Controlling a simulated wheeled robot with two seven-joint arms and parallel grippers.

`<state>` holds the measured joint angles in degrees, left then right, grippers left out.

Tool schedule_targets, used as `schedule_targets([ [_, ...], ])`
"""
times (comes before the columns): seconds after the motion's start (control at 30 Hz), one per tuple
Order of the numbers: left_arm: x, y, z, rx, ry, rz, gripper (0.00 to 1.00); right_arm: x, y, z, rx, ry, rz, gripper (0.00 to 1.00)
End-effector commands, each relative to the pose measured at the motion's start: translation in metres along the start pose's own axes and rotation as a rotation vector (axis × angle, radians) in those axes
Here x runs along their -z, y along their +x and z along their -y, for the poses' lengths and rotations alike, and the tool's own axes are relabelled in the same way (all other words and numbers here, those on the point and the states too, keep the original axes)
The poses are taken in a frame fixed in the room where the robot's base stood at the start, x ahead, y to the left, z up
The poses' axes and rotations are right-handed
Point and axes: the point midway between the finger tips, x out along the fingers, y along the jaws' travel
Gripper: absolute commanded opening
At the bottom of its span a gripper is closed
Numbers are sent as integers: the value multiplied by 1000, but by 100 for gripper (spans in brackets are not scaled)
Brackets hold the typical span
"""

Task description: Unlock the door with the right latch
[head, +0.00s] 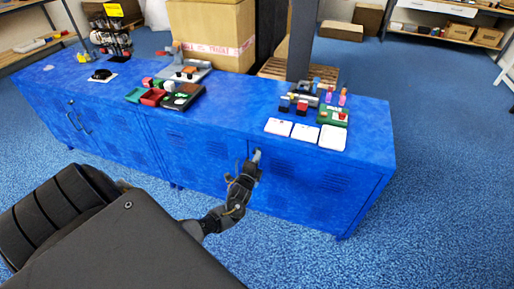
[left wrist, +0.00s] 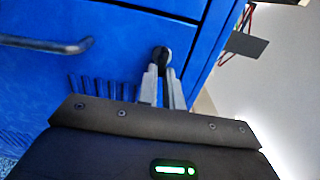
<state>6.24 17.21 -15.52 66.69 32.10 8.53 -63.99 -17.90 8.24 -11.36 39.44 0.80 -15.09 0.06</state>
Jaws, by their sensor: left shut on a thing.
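The blue cabinet (head: 215,150) has vented doors along its front. My left gripper (head: 256,158) is at the cabinet's front, near the top edge, right of the middle. In the left wrist view, my left gripper's fingers (left wrist: 163,72) are closed on a small dark latch (left wrist: 161,54) on the blue door face. A dark bar handle (left wrist: 50,44) sticks out from the door (left wrist: 115,55) to the left of the latch, apart from the fingers. In the head view the gripper hides the latch. My right gripper is in neither view.
The cabinet top holds white cards (head: 305,132), a green block (head: 332,116), small colored trays (head: 152,97) and several small items. A large carton (head: 212,35) stands behind it. The blue carpet (head: 440,180) is clear to the right.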

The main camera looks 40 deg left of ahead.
Motion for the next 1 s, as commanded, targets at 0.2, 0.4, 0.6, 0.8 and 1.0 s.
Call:
schedule_targets([
  [0.2, 0, 0, 0, -1, 2, -1, 0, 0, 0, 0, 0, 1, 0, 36],
  [0.4, 0, 0, 0, -1, 1, -1, 21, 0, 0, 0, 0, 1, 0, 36],
  [0.6, 0, 0, 0, -1, 1, -1, 30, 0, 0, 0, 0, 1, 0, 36],
  [0.8, 0, -3, 0, -1, 1, -1, 30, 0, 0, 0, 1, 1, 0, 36],
  [1.0, 0, -33, 0, -2, 1, -2, 30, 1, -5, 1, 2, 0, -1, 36],
])
